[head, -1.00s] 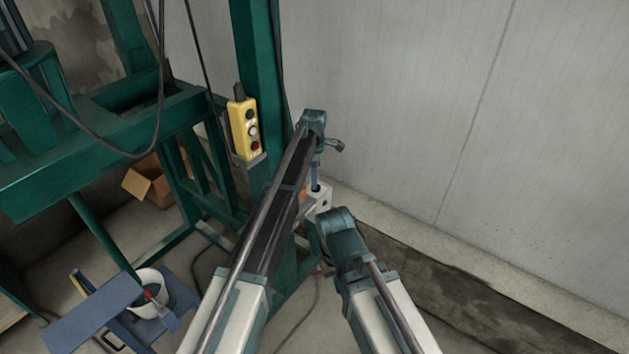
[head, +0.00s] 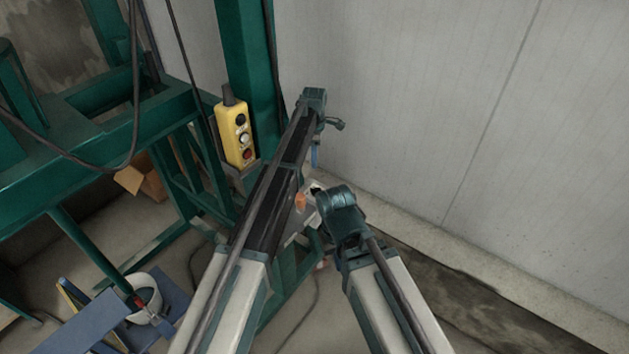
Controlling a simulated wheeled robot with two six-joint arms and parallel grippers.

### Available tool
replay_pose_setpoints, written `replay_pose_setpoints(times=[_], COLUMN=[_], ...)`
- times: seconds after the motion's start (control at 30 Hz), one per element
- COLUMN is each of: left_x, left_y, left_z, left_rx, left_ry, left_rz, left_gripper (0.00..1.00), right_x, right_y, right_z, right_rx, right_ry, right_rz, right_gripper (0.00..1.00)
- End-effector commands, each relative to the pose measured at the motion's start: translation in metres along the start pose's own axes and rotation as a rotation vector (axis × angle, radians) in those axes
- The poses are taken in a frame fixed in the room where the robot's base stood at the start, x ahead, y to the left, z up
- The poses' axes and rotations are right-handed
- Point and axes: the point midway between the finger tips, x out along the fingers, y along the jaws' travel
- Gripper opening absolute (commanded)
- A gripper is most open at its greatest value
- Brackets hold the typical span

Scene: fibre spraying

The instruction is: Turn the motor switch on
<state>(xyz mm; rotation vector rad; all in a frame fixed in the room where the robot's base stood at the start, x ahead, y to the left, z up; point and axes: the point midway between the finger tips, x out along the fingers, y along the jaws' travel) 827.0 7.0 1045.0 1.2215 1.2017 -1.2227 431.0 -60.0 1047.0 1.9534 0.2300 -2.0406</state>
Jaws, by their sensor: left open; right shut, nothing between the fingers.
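My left gripper (head: 327,122) is at the end of the long arm, in front of the grey wall and to the right of the green post. It is open and empty. My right gripper (head: 338,198) is lower and nearer, shut with nothing in it; its fingertips are mostly hidden behind its wrist. A grey box (head: 294,238) with an orange part (head: 300,201) shows between the two arms, largely covered by them. I cannot tell whether this is the motor switch or how it is set. Neither gripper can be seen touching it.
A yellow button box (head: 234,134) hangs on the green post (head: 246,60), left of my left arm. A green machine frame (head: 60,165) with hanging cables fills the left. The grey wall (head: 480,120) is bare on the right.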

Motion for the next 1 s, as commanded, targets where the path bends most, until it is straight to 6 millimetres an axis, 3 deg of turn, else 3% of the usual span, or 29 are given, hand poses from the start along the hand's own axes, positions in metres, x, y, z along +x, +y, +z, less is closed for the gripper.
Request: replay_pose_setpoints(times=[0.37, 1.0], left_x=[0.018, 0.104], left_y=[0.000, 0.000], left_z=[0.000, 0.000], left_rx=[0.000, 0.000], left_ry=[0.000, 0.000], left_rz=[0.000, 0.000], left_gripper=[0.45, 0.45], right_x=[0.018, 0.103], right_y=[-0.002, -0.010], right_z=[-0.001, -0.006], right_rx=[0.000, 0.001], right_ry=[0.000, 0.000], right_rz=[0.000, 0.000], right_gripper=[0.00, 0.00])
